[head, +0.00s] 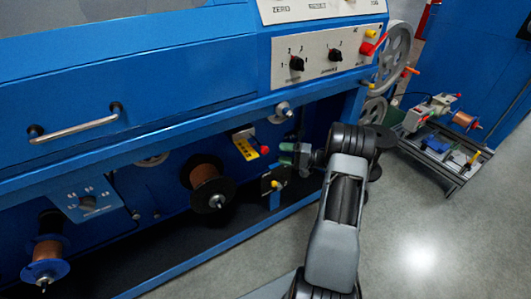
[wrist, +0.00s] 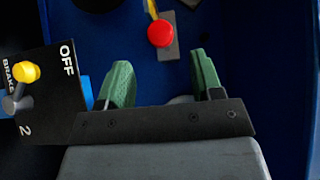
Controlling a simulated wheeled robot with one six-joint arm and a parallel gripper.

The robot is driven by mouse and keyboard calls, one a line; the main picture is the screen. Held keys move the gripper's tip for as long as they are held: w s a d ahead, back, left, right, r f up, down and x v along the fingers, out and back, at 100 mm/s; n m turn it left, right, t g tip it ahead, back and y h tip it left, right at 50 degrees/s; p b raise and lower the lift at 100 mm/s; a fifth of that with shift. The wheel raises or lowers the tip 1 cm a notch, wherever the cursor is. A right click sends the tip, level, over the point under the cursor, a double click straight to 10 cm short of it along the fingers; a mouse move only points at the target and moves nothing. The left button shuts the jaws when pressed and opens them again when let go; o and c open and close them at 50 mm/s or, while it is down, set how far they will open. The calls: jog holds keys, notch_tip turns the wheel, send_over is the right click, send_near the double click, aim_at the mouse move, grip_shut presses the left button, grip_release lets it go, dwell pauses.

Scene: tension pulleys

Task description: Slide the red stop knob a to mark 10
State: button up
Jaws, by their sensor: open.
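The red stop knob (head: 265,150) sits at the right end of a yellow scale (head: 247,149) inside the lower bay of the blue machine. In the wrist view the red knob (wrist: 160,33) shows beyond the fingertips, beside a grey block and a thin yellow strip. Marks on the scale are too small to read, so I cannot tell which mark the knob is at. My gripper (head: 288,153) is open and empty, just right of the knob in the head view. In the wrist view its green fingers (wrist: 158,78) stand apart, with the knob ahead of the gap, not touched.
A black brake plate (wrist: 58,95) with a yellow knob (wrist: 27,71) is close to the left finger. A copper wire spool (head: 207,187) stands left of the scale. The blue frame beam (head: 200,120) runs above the bay. A low cart (head: 440,150) stands on the floor at right.

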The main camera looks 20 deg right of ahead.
aim_at(268, 151)
jog(key=b+x, duration=0.1)
jog(key=x, duration=0.6)
jog(key=shift+w+a+b, duration=0.25)
jog(key=shift+a+b, duration=0.05)
jog(key=shift+b, duration=0.05)
grip_shut()
